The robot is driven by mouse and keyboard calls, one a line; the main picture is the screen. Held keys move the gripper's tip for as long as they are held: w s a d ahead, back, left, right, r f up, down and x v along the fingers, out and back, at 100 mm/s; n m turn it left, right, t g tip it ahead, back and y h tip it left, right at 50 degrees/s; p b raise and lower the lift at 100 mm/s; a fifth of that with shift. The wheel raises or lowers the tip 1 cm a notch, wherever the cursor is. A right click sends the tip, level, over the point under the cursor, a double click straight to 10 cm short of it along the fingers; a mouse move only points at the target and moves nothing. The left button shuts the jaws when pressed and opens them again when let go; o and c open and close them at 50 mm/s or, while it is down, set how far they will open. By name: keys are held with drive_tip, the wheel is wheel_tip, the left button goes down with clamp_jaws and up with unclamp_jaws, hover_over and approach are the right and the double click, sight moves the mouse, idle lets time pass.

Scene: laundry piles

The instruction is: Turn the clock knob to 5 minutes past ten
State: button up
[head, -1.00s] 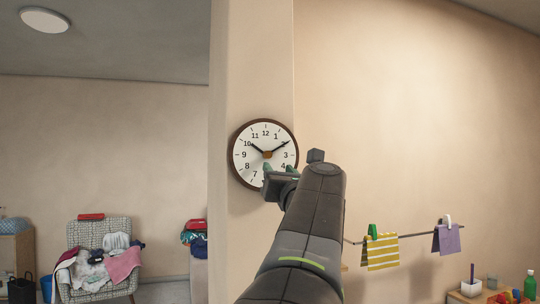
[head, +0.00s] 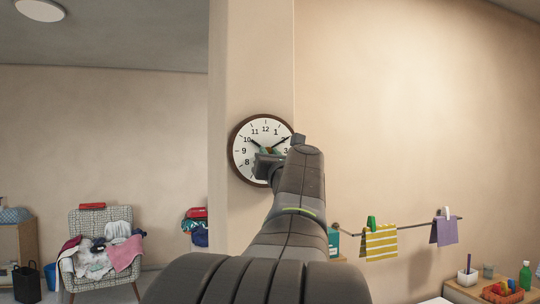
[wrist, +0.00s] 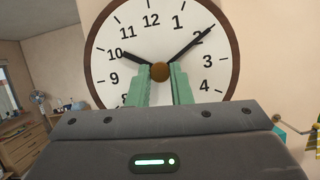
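A round wall clock (head: 244,133) with a dark brown rim and white face hangs on the pillar; it also shows in the wrist view (wrist: 113,47). Its short hand points at 10 and its long hand at about 2. The round brown knob (wrist: 160,72) sits at the dial's centre. My gripper (wrist: 162,68) has its two green fingers apart, with a gap between them. The fingertips lie close to either side of the knob, and I cannot tell whether they touch it. In the head view my gripper (head: 268,151) covers the lower middle of the dial.
A rail with a yellow striped cloth (head: 381,243) and a purple cloth (head: 444,231) is on the wall to the right. An armchair (head: 86,226) piled with laundry stands at left. The wall around the clock is clear.

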clamp_jaws()
drive_tip(key=shift+n+b, duration=0.3)
drive_tip(key=shift+n, duration=0.1)
drive_tip(key=shift+w+d+n+g+y+b, duration=0.1)
drive_tip(key=shift+n+g+y+b, duration=0.4)
drive_tip(key=shift+n, duration=0.85)
drive_tip(key=shift+s+d+n+g+y+b, duration=0.1)
drive_tip(key=shift+n+g+y+b, duration=0.15)
drive_tip(key=shift+n+y+b, duration=0.6)
drive_tip(key=shift+w+d+n+g+y+b, duration=0.1)
drive_tip(key=shift+n+g+y+b, duration=0.2)
drive_tip(key=shift+n+y, duration=1)
drive_tip(key=shift+n+h, duration=0.55)
drive_tip(key=shift+n, duration=0.25)
drive_tip(key=o, duration=0.6)
unclamp_jaws()
